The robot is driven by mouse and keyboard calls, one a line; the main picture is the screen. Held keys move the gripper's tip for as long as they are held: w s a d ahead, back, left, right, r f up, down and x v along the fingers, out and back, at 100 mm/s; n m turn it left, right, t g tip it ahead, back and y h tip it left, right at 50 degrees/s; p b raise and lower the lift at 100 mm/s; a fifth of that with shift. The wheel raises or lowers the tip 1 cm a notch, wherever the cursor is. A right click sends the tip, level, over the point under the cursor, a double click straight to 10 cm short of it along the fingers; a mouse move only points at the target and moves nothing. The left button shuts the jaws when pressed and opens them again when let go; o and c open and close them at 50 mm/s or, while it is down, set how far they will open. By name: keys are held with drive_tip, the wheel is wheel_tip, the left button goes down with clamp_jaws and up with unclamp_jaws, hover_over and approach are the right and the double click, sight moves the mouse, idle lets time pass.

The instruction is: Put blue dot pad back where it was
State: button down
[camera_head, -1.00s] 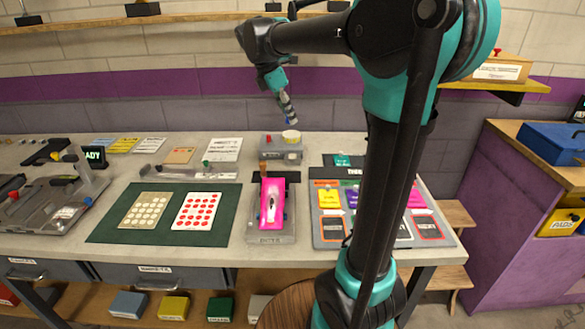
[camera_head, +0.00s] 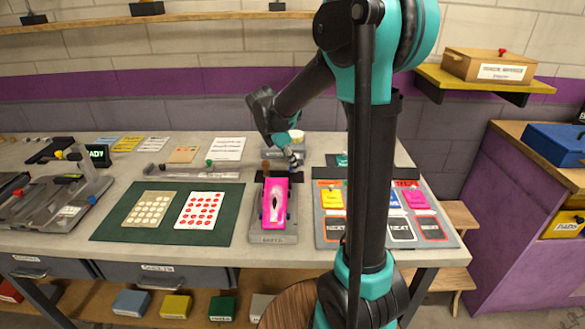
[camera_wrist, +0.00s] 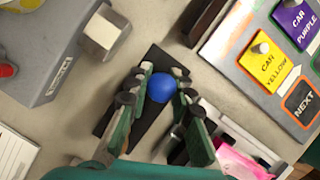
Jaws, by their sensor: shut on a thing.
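My gripper (camera_head: 293,160) is over the bench, just behind the pink car (camera_head: 275,203). In the wrist view, my gripper (camera_wrist: 163,95) is shut on a round blue thing (camera_wrist: 161,87), which I take to be the blue dot pad. Only its rounded blue top shows between the fingers; its underside is hidden. A dark flat strip (camera_wrist: 120,118) lies below it in that view. I cannot tell whether the blue thing touches the strip or hangs above it. The pink car also shows at the lower right of the wrist view (camera_wrist: 238,160).
A grey box (camera_head: 284,154) with a pale round top stands behind my gripper. A board of coloured cards (camera_head: 328,228) lies at the right. A green mat (camera_head: 112,222) with two dotted sheets lies at the left. Bare bench shows between the mat and the car's stand (camera_head: 273,238).

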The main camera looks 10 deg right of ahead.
drive_tip(key=shift+f, duration=1)
drive_tip(key=c, duration=1.3)
unclamp_jaws()
drive_tip(key=shift+f, duration=0.1)
drive_tip(key=shift+c, duration=0.2)
drive_tip(key=v, duration=1.2)
